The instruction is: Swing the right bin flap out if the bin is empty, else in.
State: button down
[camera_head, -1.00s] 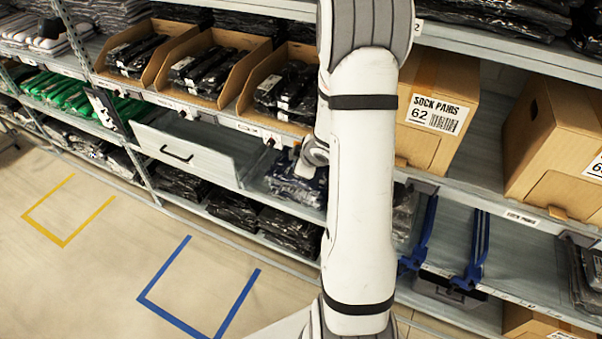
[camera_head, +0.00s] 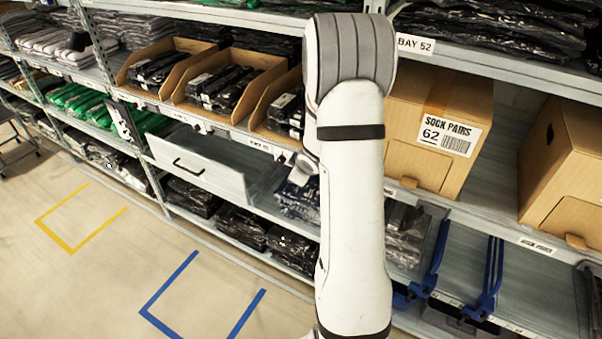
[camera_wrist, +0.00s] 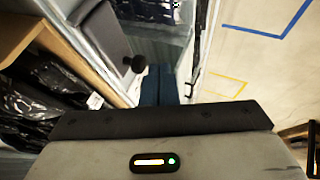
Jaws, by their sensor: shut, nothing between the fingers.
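My gripper (camera_wrist: 160,86) shows in the wrist view as two dark blue fingers held together, with nothing between them. In the head view my arm hides it. A dark round knob (camera_wrist: 136,63) is just left of the fingertips; contact cannot be told. A grey panel (camera_wrist: 96,30) lies beyond the knob. In the head view, two brown sock-pair boxes with cut-out front panels stand right of my arm: a nearer-left box (camera_head: 437,105) labelled 62 and a right box (camera_head: 573,150). Their insides are hidden. I cannot tell which part is the task's flap.
Open cardboard bins with black packs, such as this one (camera_head: 236,85), line the shelf left of my arm. A grey drawer (camera_head: 200,165) with a black handle is below. Blue brackets (camera_head: 487,285) are at lower right.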

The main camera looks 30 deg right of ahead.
jog(key=shift+w+d, duration=0.1)
jog(key=shift+d, duration=0.05)
dwell(0.5)
jog(key=s+a+r+m+g+h, duration=0.1)
jog(key=s+a+r+m, duration=0.1)
jog(key=s+a+r, duration=0.45)
jog(key=s+a+r+m+h, duration=0.1)
jog(key=s+a+r+m, duration=0.15)
jog(key=s+r, duration=0.65)
jog(key=s+a+r+m+g+y, duration=0.2)
jog(key=s+a+r+g+y, duration=0.1)
jog(key=s+a, duration=0.8)
jog(key=shift+s+r+b, duration=0.3)
jog(key=shift+s+b, duration=0.1)
jog(key=shift+s, duration=0.5)
